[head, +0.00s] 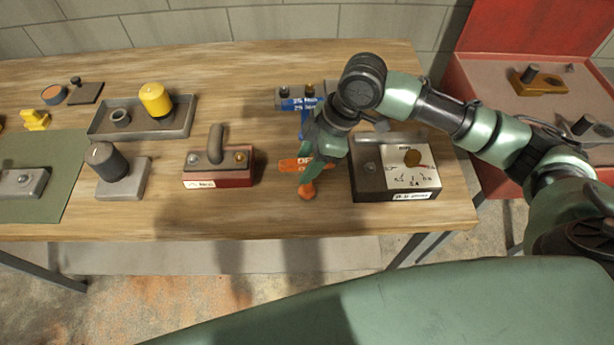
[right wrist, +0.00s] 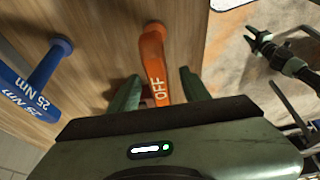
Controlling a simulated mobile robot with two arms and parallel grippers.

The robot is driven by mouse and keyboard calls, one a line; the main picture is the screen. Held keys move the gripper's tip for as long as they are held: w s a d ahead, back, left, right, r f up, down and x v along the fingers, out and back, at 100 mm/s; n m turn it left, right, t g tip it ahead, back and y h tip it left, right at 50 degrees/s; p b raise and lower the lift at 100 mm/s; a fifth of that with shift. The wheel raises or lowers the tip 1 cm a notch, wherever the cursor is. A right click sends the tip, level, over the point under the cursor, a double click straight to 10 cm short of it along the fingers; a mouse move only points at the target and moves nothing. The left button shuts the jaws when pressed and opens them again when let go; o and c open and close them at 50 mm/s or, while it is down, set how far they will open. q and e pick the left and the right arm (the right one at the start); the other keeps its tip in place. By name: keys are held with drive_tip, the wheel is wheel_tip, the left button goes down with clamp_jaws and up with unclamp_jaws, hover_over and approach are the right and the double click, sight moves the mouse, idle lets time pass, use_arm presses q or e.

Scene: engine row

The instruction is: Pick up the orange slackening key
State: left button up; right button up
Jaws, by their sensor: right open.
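The jaws are open and hold nothing. A small dark green gripper, my left one (right wrist: 257,38), shows in the right wrist view over the floor, its fingers apart and empty. It is not in the head view.
A blue 25 Nm key (head: 303,120) lies behind the orange one. A gauge box (head: 370,183) stands close to the right. A red block with a grey handle (head: 218,178) stands to the left. The table's front edge is close by.

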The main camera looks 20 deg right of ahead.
clamp_jaws()
drive_tip(key=shift+w+r, duration=0.1)
drive_tip(key=shift+r, duration=0.1)
